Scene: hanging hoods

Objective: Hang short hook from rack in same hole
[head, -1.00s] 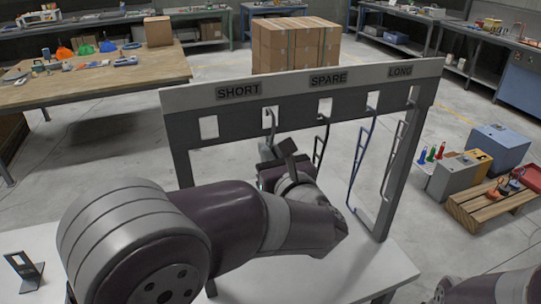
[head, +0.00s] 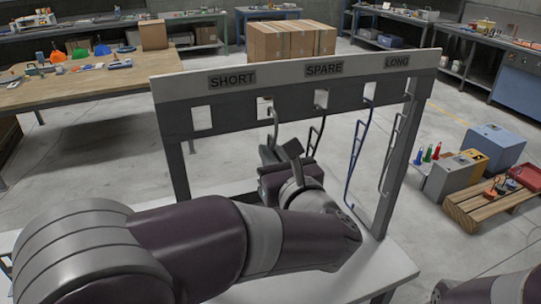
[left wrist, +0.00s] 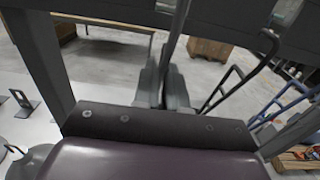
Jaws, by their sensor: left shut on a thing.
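The grey rack (head: 240,85) carries the labels SHORT (head: 232,79), SPARE (head: 324,67) and LONG (head: 397,61) above a row of square holes. My left gripper (head: 283,152) is below the rack bar, under the hole right of SHORT. In the left wrist view its fingers (left wrist: 165,88) are shut on a thin grey hook (left wrist: 178,35). That hook also shows in the head view (head: 275,124), its bent top at that hole; I cannot tell whether it rests on the edge. My right gripper is out of view.
A black hook (head: 315,138), a blue hook (head: 357,152) and a grey hook (head: 390,155) hang to the right, the black one close to my gripper. The rack's left leg (head: 176,165) and right leg (head: 394,185) stand on a pale table. The leftmost hole (head: 203,117) is empty.

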